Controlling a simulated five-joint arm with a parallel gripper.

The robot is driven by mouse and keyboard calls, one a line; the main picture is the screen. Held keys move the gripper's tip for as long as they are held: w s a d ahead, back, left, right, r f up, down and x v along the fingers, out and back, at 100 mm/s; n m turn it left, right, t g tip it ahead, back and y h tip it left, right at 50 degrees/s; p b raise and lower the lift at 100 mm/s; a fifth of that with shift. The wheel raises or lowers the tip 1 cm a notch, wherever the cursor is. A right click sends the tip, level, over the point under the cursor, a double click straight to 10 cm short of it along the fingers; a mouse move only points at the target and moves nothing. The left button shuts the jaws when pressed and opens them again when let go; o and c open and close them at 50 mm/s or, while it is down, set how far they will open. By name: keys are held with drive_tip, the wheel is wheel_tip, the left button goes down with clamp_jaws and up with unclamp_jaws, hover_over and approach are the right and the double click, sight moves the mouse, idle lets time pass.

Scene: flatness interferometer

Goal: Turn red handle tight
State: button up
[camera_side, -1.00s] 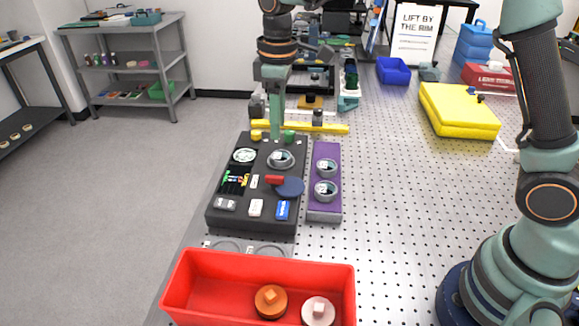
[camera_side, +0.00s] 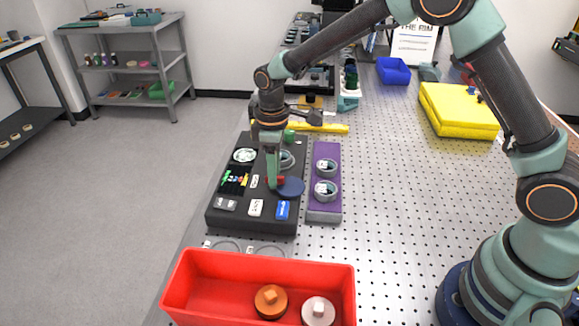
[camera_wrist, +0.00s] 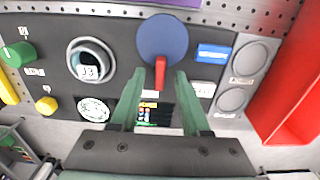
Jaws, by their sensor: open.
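The red handle (camera_wrist: 160,73) sits at the edge of a round blue disc (camera_wrist: 163,38) on the dark panel (camera_wrist: 118,60). In the wrist view it lies between the tips of my gripper (camera_wrist: 160,78), whose two green fingers stand apart on either side with a gap to it. In the side view my gripper (camera_side: 272,184) points down at the panel by the blue disc (camera_side: 291,187), and the red handle (camera_side: 281,180) shows only in part behind the fingers. I cannot tell from the pictures whether a finger touches it.
A silver ring port (camera_wrist: 91,62) and green knob (camera_wrist: 18,54) are on the panel. A purple block (camera_side: 324,205) with two rings stands to its right. A red bin (camera_side: 200,290) holding two round pieces is in front.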

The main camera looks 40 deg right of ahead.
drive_tip(key=shift+f, duration=0.3)
clamp_jaws()
idle(1.3)
